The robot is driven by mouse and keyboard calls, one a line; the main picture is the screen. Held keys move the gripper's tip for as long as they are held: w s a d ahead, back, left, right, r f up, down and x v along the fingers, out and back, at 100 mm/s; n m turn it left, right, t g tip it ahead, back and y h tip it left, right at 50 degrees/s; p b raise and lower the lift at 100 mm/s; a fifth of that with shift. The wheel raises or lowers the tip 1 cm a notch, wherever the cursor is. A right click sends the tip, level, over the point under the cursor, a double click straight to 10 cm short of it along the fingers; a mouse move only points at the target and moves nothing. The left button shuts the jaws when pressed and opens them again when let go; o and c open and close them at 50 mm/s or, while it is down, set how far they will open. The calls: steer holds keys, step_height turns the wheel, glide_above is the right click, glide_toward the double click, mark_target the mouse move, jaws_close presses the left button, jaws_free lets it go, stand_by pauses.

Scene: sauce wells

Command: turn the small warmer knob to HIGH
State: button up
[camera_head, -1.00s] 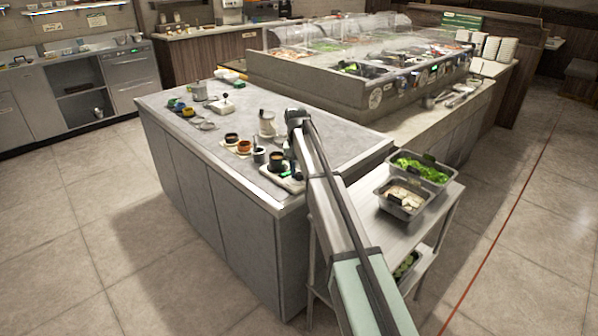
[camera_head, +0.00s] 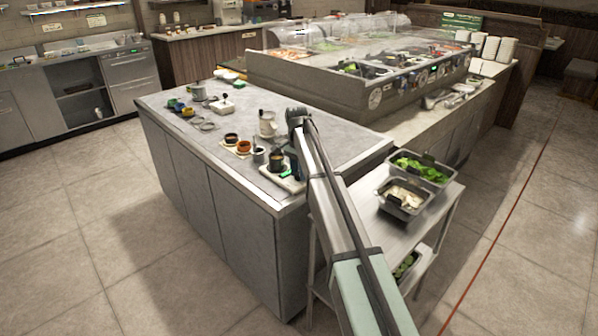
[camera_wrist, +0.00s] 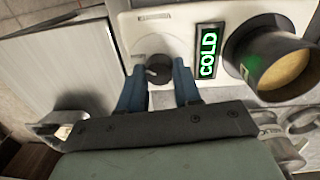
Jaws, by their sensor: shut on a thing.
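The small warmer (camera_wrist: 206,18) is a pale box with a dark round knob (camera_wrist: 154,69) on its face. A lit green display beside the knob reads COLD (camera_wrist: 208,52). My gripper (camera_wrist: 160,75) has its two blue fingers on either side of the knob, shut on it. A dark pot with yellowish contents (camera_wrist: 280,65) sits on the warmer, right of the display. In the head view the warmer (camera_head: 290,184) is at the counter's near right edge. My arm hides part of it, and the knob cannot be made out there.
Sauce cups (camera_head: 243,147) and a pale jar (camera_head: 267,125) stand left of the warmer on the grey counter (camera_head: 215,180). A steel cart with trays of greens (camera_head: 420,168) stands to the right. The counter's front left is clear.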

mark_target(298, 173)
stand_by(0.5)
steer(key=o, duration=1)
steer(key=shift+o, duration=0.2)
step_height(298, 173, up, 14)
steer(key=shift+w+a, duration=0.2)
steer(key=shift+a, duration=0.05)
steer(key=shift+f, duration=0.1)
